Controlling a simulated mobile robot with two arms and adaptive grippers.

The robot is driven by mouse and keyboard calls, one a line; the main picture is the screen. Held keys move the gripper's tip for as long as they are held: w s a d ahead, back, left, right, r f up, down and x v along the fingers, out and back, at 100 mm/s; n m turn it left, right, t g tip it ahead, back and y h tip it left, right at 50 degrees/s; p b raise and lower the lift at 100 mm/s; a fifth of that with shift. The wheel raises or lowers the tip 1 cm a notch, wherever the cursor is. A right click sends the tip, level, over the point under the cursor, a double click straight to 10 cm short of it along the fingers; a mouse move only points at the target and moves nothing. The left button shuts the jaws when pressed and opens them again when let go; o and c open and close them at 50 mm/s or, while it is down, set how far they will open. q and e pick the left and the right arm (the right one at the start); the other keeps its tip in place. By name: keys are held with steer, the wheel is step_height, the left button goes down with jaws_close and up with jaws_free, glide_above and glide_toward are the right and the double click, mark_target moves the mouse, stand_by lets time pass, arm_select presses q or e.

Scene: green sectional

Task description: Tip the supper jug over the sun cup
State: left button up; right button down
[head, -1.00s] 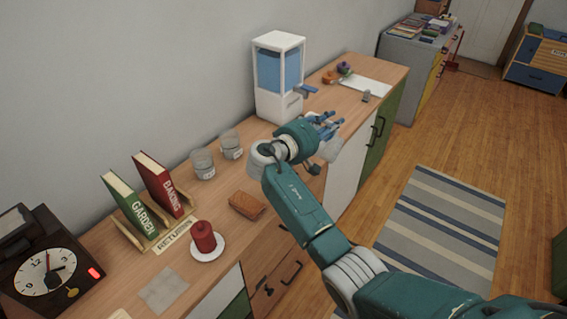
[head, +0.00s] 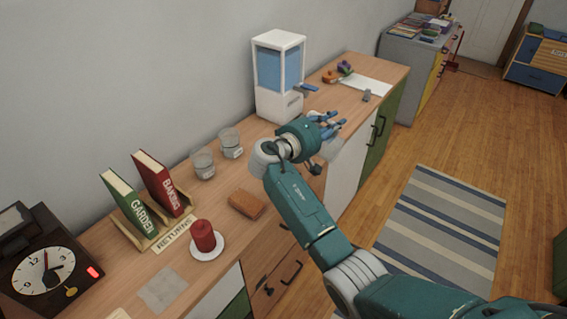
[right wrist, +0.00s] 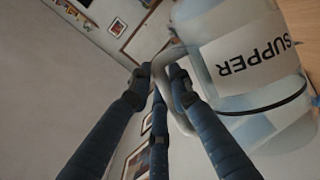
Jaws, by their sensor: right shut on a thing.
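The supper jug (right wrist: 250,60) is translucent, with a white label reading SUPPER upside down in the right wrist view. My right gripper (right wrist: 160,75) is shut on its pale handle. In the head view the right gripper (head: 328,124) is over the counter's front edge, right of the dispenser, and mostly hides the jug. Two clear cups with small white labels, a nearer one (head: 203,164) and a farther one (head: 231,143), stand upright on the counter left of the gripper, apart from it. Their labels are too small to read, so I cannot tell which is the sun cup. My left gripper is not in view.
A white dispenser (head: 279,103) with a blue tank stands behind the gripper. A brown block (head: 246,204), a red candle (head: 203,235) on a white saucer, two books (head: 158,184) in a rack and a clock (head: 45,270) occupy the nearer counter. Bare wood surrounds the cups.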

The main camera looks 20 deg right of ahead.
steer(key=shift+s+d+f+m+y, duration=0.35)
steer(key=shift+d+f+m, duration=0.15)
steer(key=shift+f, duration=0.15)
steer(key=shift+s+d+f+m, duration=0.1)
steer(key=shift+s+d+m, duration=0.05)
steer(key=shift+d+m, duration=0.15)
steer(key=shift+a, duration=0.1)
steer(key=shift+r, duration=0.35)
steer(key=s+d+r+m+y+p, duration=0.1)
steer(key=m, duration=0.1)
steer(key=d+r+m+y+p, duration=0.1)
steer(key=m, duration=0.1)
steer(key=shift+s+d+r+t+y, duration=0.15)
steer(key=shift+s+r+t+y, duration=0.1)
steer(key=shift+s+t, duration=0.15)
